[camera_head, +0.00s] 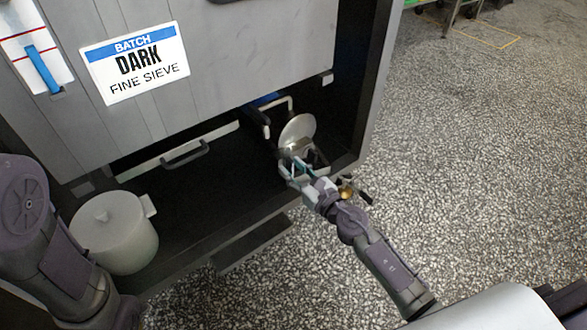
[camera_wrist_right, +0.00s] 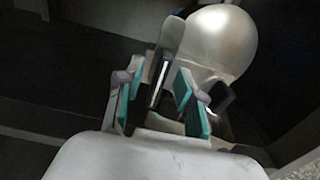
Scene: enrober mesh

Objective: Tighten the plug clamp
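A round pale metal disc (camera_head: 298,131), seemingly the plug, stands inside the machine's open lower bay at the right. It also shows in the right wrist view (camera_wrist_right: 222,40). My right gripper (camera_head: 301,168) is at the near side of the disc. In the right wrist view, its two teal-padded fingers (camera_wrist_right: 160,92) are apart. A narrow upright metal piece (camera_wrist_right: 166,65), perhaps the clamp's handle, shows between and beyond them; I cannot tell whether they touch it. The rest of the clamp is mostly hidden. My left arm is at the left edge; its gripper is out of view.
A pale lidded pot (camera_head: 114,232) stands at the bay's left front. A dark drawer handle (camera_head: 185,154) and a bent metal handle (camera_head: 278,105) are behind. A brass-coloured part (camera_head: 346,190) sits beside my right wrist. The speckled floor (camera_head: 470,170) at right is clear.

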